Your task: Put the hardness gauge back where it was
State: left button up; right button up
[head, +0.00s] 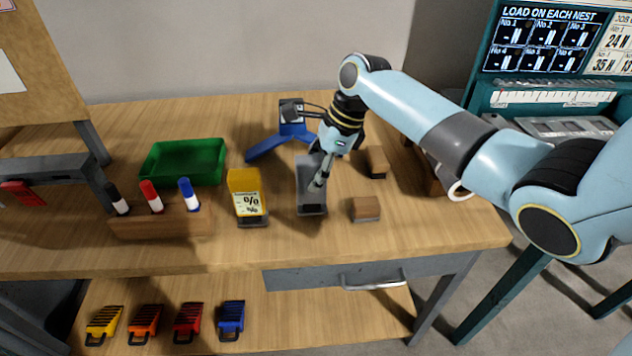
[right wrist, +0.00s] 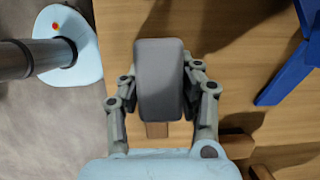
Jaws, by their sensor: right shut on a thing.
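The hardness gauge, which I take to be the long grey device (head: 312,196), is over the middle of the bench in the head view. My right gripper (head: 320,172) comes down on it from above and is shut on it. In the right wrist view the gauge (right wrist: 159,80) shows as a smooth grey block with rounded corners, between the two fingers of my right gripper (right wrist: 160,100). Its front face is hidden there. I cannot tell whether it touches the bench. My left gripper is not in view.
A yellow meter with a % label (head: 246,195) stands close left of the gauge. Wooden blocks (head: 365,208) (head: 376,161) lie to its right. A blue stand (head: 290,132) is behind it. A marker rack (head: 160,222) and a green tray (head: 183,162) are further left.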

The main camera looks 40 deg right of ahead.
notch_tip(320, 180, down, 2)
jog(key=shift+f, duration=0.1)
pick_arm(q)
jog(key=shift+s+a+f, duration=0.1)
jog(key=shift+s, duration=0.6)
pick_arm(e)
jog(key=shift+f, duration=0.1)
jog(key=o, duration=1.1)
jog(key=shift+c, duration=0.2)
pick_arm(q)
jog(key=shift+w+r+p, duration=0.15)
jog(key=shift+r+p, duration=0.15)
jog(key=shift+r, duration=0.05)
pick_arm(e)
jog(key=v, duration=1.2)
jog(key=shift+s, duration=0.1)
